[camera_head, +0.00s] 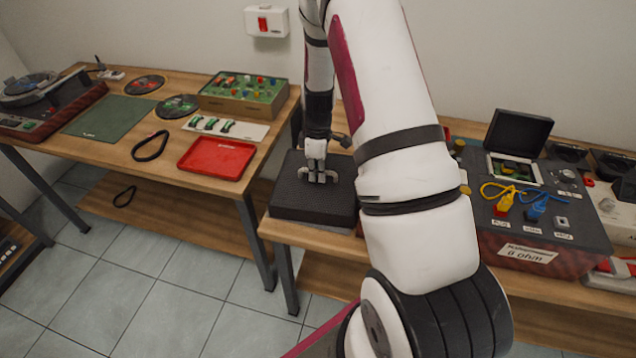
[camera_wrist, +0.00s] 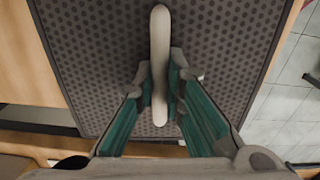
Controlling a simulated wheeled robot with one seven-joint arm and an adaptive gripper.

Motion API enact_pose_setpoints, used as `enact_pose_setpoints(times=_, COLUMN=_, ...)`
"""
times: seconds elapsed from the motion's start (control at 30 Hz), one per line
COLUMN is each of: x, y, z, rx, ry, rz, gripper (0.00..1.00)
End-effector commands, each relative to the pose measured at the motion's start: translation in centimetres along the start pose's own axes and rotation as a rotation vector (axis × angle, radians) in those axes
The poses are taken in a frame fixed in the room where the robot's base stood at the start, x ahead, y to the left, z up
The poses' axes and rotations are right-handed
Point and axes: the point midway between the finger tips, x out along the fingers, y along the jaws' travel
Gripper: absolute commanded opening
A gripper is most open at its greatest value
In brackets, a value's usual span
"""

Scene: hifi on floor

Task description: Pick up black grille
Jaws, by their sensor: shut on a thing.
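The black grille (camera_head: 290,197) is a dark square panel with a dotted surface. It lies flat at the left end of the right-hand table in the head view. It fills most of the wrist view (camera_wrist: 90,50), with a pale bar-shaped handle (camera_wrist: 160,30) along its middle. My gripper (camera_head: 318,176) is directly over the grille, pointing down. In the wrist view my gripper (camera_wrist: 160,85) has a finger on each side of the handle and is shut on it. My arm hides the grille's right side in the head view.
A red tray (camera_head: 217,158) lies on the left table beside a black belt (camera_head: 150,146). A box with yellow and blue plugs (camera_head: 530,215) stands right of my arm. A gap with tiled floor (camera_head: 190,285) lies in front of the tables.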

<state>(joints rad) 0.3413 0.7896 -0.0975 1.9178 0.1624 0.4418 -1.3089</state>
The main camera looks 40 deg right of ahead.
Motion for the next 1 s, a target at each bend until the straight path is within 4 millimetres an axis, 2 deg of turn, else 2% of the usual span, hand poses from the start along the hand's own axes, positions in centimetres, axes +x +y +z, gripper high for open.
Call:
enact_pose_setpoints(times=0.27, x=-0.3, y=0.1, z=0.0, rx=0.0, ry=0.001, rz=0.001, gripper=0.0)
enact_pose_setpoints(times=0.47, x=-1.9, y=0.1, z=-0.1, rx=0.0, ry=0.002, rz=0.004, gripper=0.0)
enact_pose_setpoints(times=1.0, x=-12.0, y=0.1, z=0.0, rx=0.0, ry=0.003, rz=0.005, gripper=0.0)
